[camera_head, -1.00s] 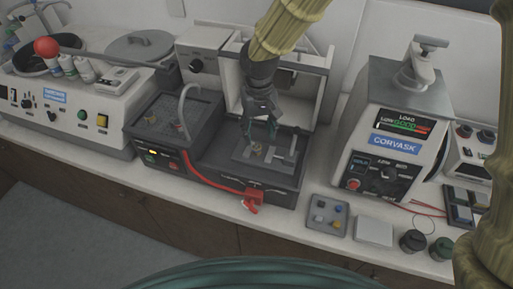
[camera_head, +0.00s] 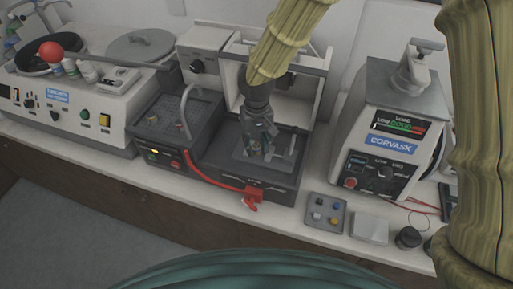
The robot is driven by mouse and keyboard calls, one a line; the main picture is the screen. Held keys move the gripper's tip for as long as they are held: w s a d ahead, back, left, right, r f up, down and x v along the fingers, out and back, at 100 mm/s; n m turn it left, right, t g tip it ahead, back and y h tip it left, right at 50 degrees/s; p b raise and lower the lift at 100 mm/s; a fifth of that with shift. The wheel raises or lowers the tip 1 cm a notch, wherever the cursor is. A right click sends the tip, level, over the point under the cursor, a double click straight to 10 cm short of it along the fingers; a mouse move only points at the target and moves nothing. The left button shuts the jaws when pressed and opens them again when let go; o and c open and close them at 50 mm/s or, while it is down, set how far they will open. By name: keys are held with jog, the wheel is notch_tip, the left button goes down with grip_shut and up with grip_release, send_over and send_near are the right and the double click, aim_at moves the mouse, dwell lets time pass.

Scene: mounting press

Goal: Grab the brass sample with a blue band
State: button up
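My gripper (camera_head: 260,152) points down into the open-fronted dark machine (camera_head: 240,177) at the middle of the bench. Its fingertips are low over the machine's grey bed plate (camera_head: 282,160). The small brass-coloured piece seen there earlier is now hidden by my fingers. I cannot tell whether they touch it or how far they are closed. I cannot make out a blue band on that piece. A small grey tray (camera_head: 326,226) in front holds several small coloured pieces, too small to identify as the banded sample.
The CORVASK press (camera_head: 385,125) stands right of the machine. A red hose with a red clamp (camera_head: 250,194) runs along the machine's front. A pale square box (camera_head: 369,230) and a dark round knob (camera_head: 408,238) sit near the bench's front edge.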

grip_shut()
jog(key=shift+r, duration=0.1)
